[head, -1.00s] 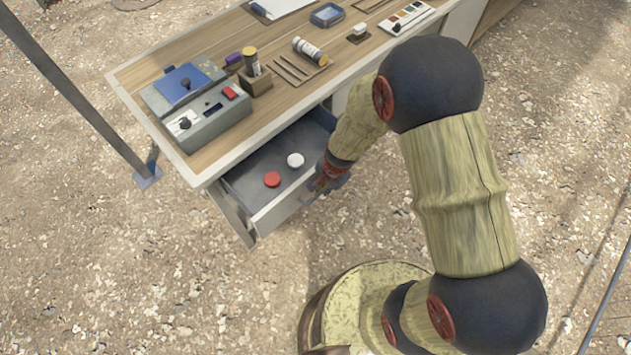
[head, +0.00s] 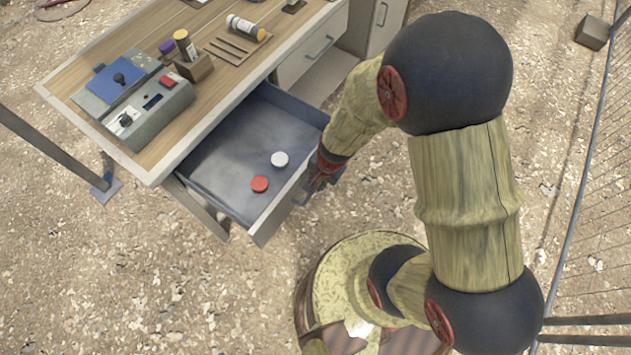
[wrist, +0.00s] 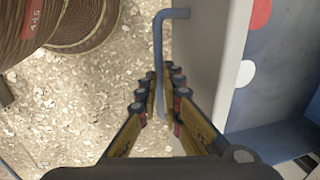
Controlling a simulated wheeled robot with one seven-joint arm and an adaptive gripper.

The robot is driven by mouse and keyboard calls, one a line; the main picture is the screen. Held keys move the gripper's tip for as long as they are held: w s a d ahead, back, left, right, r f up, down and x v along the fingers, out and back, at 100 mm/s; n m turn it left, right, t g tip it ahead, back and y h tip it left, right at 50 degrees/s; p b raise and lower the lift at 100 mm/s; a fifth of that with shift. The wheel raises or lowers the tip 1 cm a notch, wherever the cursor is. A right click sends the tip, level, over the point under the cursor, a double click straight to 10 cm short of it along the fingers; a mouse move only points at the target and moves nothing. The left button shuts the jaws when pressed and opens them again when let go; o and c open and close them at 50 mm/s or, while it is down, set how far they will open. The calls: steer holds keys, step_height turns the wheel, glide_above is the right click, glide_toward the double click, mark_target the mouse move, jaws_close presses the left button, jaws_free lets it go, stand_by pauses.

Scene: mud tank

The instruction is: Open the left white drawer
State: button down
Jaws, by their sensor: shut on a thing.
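The left white drawer (head: 275,212) is pulled well out from under the wooden desk, its grey inside showing. A red disc (head: 260,184) and a white disc (head: 280,159) lie in it near the front. My gripper (head: 318,184) is at the drawer's front face, partly hidden by my arm. In the wrist view, my gripper's fingers (wrist: 163,105) are shut around the blue-grey bar handle (wrist: 158,55). The drawer's front panel (wrist: 207,60) runs just right of the fingers, with the red disc (wrist: 261,12) and white disc (wrist: 245,73) behind it.
The desk top (head: 112,48) holds a grey control box (head: 150,115), a pen holder (head: 194,68) and a yellow-capped bottle (head: 245,27). A second white drawer (head: 312,50) is closed to the right. A metal post (head: 55,150) stands at left, a wire fence (head: 590,200) at right. Gravel ground lies in front.

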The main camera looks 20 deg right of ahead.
steer(key=shift+s, duration=0.1)
steer(key=c, duration=1.9)
jaws_free()
steer(key=r, duration=0.4)
steer(key=s+d+r, duration=0.1)
steer(key=r, duration=0.6)
steer(key=shift+s+d+r, duration=0.15)
steer(key=shift+s+r, duration=0.2)
steer(key=s+r+n+t, duration=0.1)
steer(key=s+r+n, duration=0.1)
steer(key=r, duration=0.6)
steer(key=s+r+n+t, duration=0.1)
steer(key=s+r+n, duration=0.1)
steer(key=r+n, duration=0.3)
steer(key=s+d+r+n+t+h, duration=0.1)
steer(key=r+n, duration=0.3)
steer(key=r, duration=0.8)
steer(key=shift+s+r+t, duration=0.3)
steer(key=shift+s+t, duration=0.1)
steer(key=shift+s, duration=0.4)
